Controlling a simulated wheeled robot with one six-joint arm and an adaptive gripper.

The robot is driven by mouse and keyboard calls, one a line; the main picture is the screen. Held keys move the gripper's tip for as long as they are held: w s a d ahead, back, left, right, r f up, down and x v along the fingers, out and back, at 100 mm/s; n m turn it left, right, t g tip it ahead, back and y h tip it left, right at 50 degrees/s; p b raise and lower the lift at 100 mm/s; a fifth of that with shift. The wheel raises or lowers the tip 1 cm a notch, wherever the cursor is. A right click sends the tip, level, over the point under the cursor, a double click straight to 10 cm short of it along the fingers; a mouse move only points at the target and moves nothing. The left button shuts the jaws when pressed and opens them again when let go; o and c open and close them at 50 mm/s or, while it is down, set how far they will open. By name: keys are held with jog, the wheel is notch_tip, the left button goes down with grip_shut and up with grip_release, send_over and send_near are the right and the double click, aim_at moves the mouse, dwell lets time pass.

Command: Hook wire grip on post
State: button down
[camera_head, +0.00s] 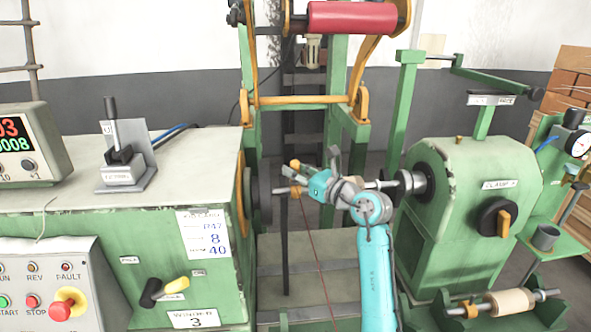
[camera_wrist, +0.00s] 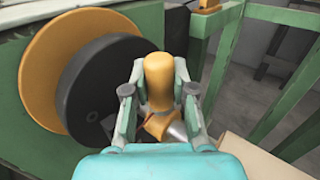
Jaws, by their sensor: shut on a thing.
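The wire grip (camera_wrist: 158,78) is an orange-yellow rounded handle, upright between the two fingers of my gripper (camera_wrist: 157,92) in the wrist view. My gripper is shut on it. In the head view its orange end (camera_head: 295,164) shows left of my gripper (camera_head: 310,168), just above the shaft. A thin red wire (camera_head: 314,245) hangs down from near the shaft's orange collar (camera_head: 297,191). A thin dark upright post (camera_head: 284,250) stands below the shaft's left end. I cannot tell whether it is the task's post, and the grip looks apart from it.
A green winder housing with a black and orange disc (camera_wrist: 105,90) stands close left of my gripper. A green tailstock (camera_head: 470,190) holds the shaft's right side. A green frame with a red roll (camera_head: 352,17) rises behind. A wooden spool (camera_head: 510,302) lies lower right.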

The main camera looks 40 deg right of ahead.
jog(key=c, duration=0.9)
grip_release()
jog(key=shift+o, duration=0.2)
jog(key=s+d, duration=0.1)
jog(key=s, duration=1.1)
jog(key=shift+d+f, duration=0.15)
